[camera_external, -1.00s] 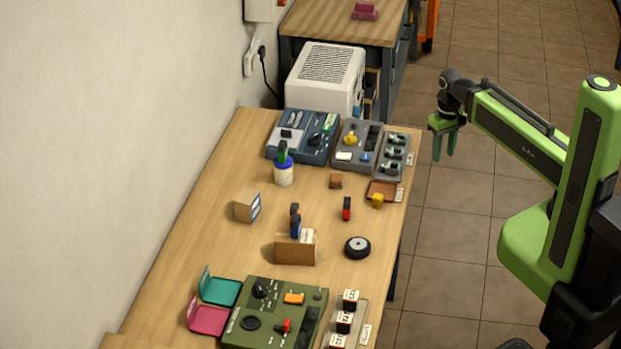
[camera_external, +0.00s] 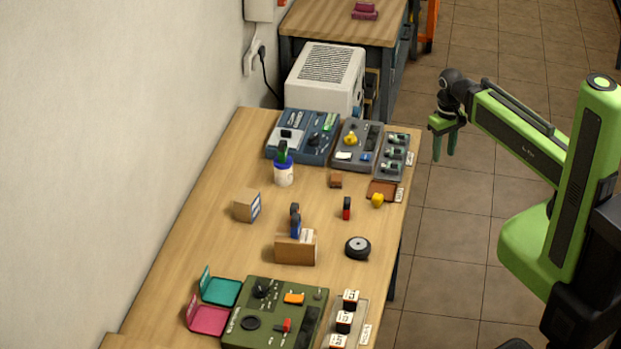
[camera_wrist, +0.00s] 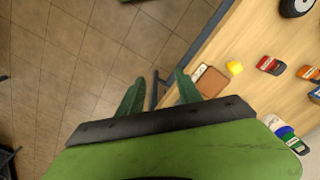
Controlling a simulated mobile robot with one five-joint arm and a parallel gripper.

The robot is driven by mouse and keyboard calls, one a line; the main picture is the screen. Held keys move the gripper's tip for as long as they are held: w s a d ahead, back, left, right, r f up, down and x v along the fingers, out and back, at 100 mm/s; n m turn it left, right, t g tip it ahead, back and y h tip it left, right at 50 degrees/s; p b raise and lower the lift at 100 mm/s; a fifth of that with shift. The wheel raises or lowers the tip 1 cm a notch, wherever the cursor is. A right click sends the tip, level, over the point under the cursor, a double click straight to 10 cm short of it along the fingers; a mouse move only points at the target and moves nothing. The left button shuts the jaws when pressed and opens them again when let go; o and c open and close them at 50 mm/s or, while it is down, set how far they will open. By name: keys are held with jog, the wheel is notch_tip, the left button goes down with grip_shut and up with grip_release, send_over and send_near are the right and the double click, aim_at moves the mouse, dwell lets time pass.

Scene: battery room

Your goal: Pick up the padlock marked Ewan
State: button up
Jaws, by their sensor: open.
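No name Ewan is legible on anything, so I cannot tell which piece is that padlock. A small red and black piece (camera_external: 347,208), perhaps a padlock, stands on the wooden table; it also shows in the wrist view (camera_wrist: 268,64). A blue and dark piece (camera_external: 296,226) is by a cardboard box (camera_external: 293,250). A small yellow piece (camera_external: 377,200) sits at the edge of a brown tray (camera_external: 384,186). My gripper (camera_external: 444,157) is open and empty, off the table's right side above the floor. Its fingers (camera_wrist: 158,92) show beside the tray in the wrist view.
Device panels (camera_external: 302,137) fill the far end, and a green panel (camera_external: 258,335) the near end. Tiled floor (camera_external: 450,230) lies clear right of the table.

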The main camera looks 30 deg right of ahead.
jog(key=o, duration=0.5)
jog(key=shift+c, duration=0.2)
